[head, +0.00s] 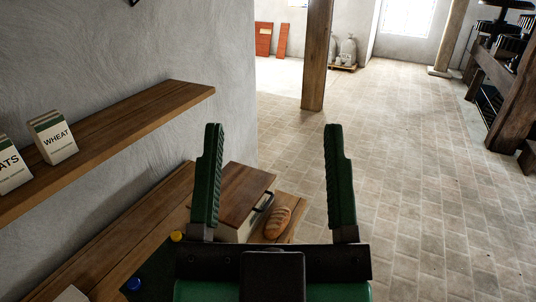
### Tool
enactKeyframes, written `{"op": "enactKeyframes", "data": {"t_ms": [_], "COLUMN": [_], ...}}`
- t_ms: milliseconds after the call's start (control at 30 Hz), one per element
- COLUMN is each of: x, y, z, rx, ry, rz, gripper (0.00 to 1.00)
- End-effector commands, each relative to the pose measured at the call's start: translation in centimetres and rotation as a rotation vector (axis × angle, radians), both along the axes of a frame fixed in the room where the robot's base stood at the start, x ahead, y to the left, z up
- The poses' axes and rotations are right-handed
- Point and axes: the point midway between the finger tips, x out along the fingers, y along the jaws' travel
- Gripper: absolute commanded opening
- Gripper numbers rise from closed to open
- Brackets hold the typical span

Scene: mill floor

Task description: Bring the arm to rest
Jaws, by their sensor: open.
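My gripper (272,160) is in the lower middle of the head view, with its two green ribbed fingers spread wide apart. Nothing is held between them. Past the fingers, a box with a wooden lid and a dark handle (236,190) stands on a wooden surface at the wall. A loaf of bread (278,222) lies to the right of the box, seen between the fingers. The left finger covers part of the box, and the gripper's base hides what lies below it.
A wooden shelf (130,123) on the left wall bears a WHEAT packet (54,138) and an OATS packet (11,166). A wooden post (317,60) stands ahead. Sacks (347,52) stand at the back. Wooden machinery (508,85) is at right. The tiled floor (400,170) is open.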

Motion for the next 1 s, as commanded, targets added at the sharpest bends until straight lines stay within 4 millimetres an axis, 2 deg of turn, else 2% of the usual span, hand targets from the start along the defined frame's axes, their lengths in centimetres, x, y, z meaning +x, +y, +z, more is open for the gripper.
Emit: {"op": "enactKeyframes", "data": {"t_ms": [167,267,367,500,600,1000], "x": [0.1,0.1,0.1,0.2,0.2,0.2], "y": [0.1,0.1,0.1,0.2,0.3,0.3], "z": [0.0,0.8,3.4,8.8,11.5,10.7], "rx": [-0.001,0.0,0.003,0.011,0.017,0.019], "ry": [0.003,0.004,0.005,0.006,0.006,0.009], "rz": [0.001,0.002,0.006,0.015,0.021,0.023], "gripper": [0.69,0.69,0.69,0.69,0.69,0.69]}}
